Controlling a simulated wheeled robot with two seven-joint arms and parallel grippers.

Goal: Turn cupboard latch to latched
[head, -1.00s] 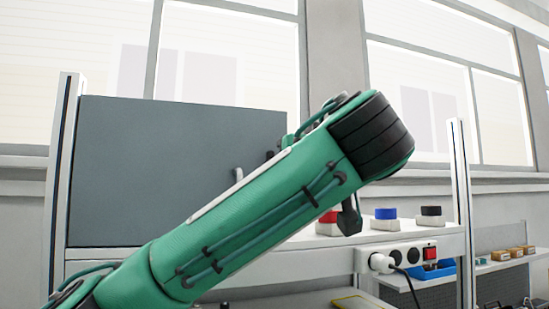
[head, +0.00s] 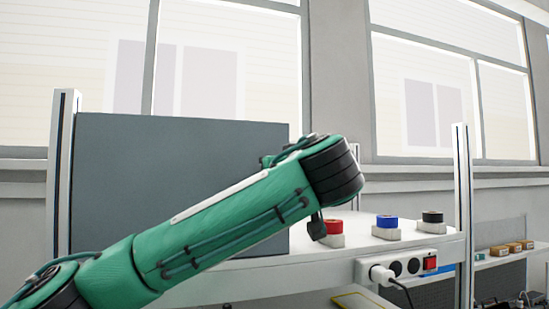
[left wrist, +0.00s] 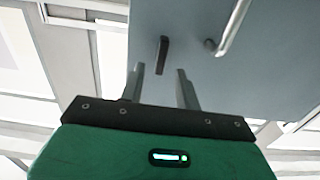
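The grey cupboard (head: 200,140) stands on the bench at the left in the head view. My green left arm crosses in front of it and hides its lower part, latch and handle. In the left wrist view the cupboard door (left wrist: 270,80) fills the upper right. A dark lever, the latch (left wrist: 163,54), stands near upright in the picture on the door. My left gripper (left wrist: 160,70) is open, its two fingers pointing at the latch, one to each side of it in the picture. I cannot tell whether they touch it. My right gripper is not in view.
A metal bar handle (left wrist: 233,27) is on the door right of the latch. Red (head: 333,227), blue (head: 387,222) and black (head: 432,217) buttons on pale blocks stand right of the cupboard. A socket strip (head: 405,267) with a plug lies on the bench's front edge.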

